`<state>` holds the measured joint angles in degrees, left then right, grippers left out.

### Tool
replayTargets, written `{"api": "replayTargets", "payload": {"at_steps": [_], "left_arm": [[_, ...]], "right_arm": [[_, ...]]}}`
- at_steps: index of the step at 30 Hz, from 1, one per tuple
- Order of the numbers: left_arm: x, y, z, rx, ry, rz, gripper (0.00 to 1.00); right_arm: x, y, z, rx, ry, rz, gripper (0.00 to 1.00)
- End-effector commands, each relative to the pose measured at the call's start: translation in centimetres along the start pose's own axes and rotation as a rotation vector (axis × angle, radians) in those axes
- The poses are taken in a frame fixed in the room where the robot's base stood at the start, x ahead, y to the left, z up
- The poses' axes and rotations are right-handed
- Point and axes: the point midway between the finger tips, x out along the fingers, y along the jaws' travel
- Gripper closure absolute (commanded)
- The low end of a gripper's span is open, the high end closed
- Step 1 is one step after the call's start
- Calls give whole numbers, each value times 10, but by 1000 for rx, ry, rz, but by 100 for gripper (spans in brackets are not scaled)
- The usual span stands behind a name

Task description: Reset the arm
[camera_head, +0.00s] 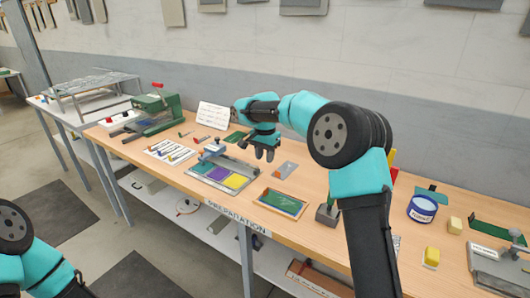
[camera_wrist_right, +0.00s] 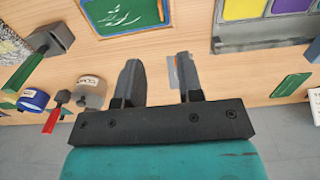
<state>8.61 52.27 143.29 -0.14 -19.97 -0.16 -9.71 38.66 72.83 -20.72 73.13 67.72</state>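My right gripper (camera_head: 264,152) hangs above the middle of the wooden table, fingers pointing down. In the right wrist view its two dark fingers (camera_wrist_right: 160,85) stand apart with nothing between them, so it is open and empty. My left arm (camera_head: 30,262) shows only in part at the lower left corner of the head view; its gripper is outside the picture.
A wall stands behind.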

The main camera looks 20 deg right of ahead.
Motion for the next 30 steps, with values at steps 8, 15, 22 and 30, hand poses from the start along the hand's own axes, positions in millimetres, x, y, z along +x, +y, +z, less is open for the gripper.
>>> {"api": "replayTargets", "payload": {"at_steps": [8, 15, 22, 30], "left_arm": [[0, 0, 0, 0, 0, 0, 100], [0, 0, 0, 0, 0, 0, 100], [0, 0, 0, 0, 0, 0, 100], [0, 0, 0, 0, 0, 0, 100]], "right_arm": [[-15, 0, 0, 1, 0, 0, 66], [-15, 0, 0, 0, 0, 0, 66], [-10, -4, 2, -5, 1, -5, 66], [55, -52, 34, -73, 19, -110, 66]]}}
